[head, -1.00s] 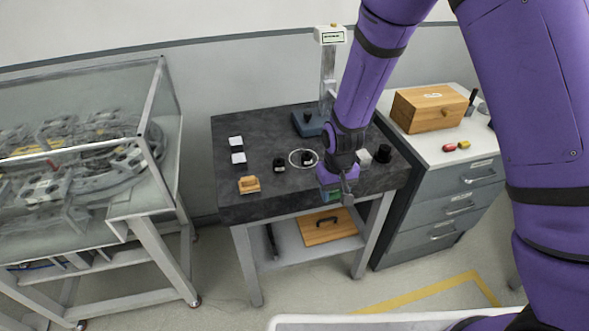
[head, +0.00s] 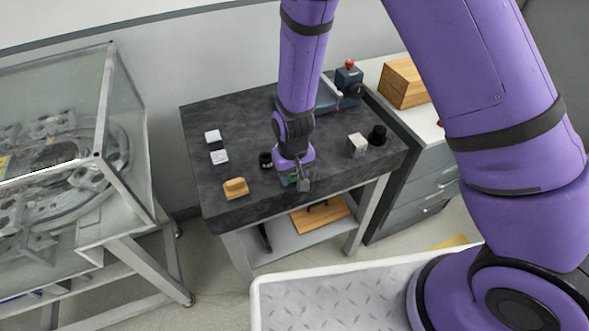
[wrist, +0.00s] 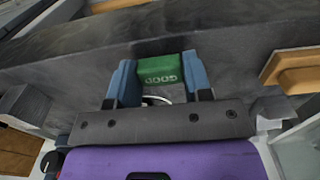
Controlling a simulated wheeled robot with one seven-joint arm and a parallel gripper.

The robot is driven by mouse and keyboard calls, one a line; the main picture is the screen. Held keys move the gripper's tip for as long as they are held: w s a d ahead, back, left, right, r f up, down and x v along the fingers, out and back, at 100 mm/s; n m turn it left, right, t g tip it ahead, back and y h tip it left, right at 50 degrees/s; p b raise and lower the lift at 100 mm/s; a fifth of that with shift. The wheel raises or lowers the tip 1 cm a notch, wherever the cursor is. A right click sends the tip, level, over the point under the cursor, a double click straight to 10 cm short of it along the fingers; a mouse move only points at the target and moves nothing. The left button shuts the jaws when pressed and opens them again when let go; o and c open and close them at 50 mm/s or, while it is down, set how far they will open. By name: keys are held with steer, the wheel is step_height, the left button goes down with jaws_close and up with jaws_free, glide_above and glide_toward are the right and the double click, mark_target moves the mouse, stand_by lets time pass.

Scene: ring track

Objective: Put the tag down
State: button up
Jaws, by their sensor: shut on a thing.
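The green tag (wrist: 158,69), printed "GOOD", sits between the two blue fingers of my gripper (wrist: 160,82) in the wrist view. My gripper is shut on it. In the head view my gripper (head: 293,181) points down near the front edge of the dark worktable (head: 235,115), and a little of the green tag shows beneath my wrist. I cannot tell whether the tag touches the tabletop. Part of a white ring marking (wrist: 155,100) shows just below the tag in the wrist view; my arm hides it in the head view.
A small wooden holder (head: 236,188) and two white-topped pieces (head: 219,157) stand on the left. A black knob-like piece (head: 265,160) is just left of my wrist. A pale block (head: 358,145) and black cylinder (head: 377,136) stand right. A blue-grey device (head: 348,82) is behind.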

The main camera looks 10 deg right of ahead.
mark_target(294, 176)
steer(key=shift+f, duration=0.3)
steer(key=shift+f, duration=0.15)
steer(key=o, duration=0.9)
step_height(294, 176, up, 12)
steer(key=shift+r, duration=0.2)
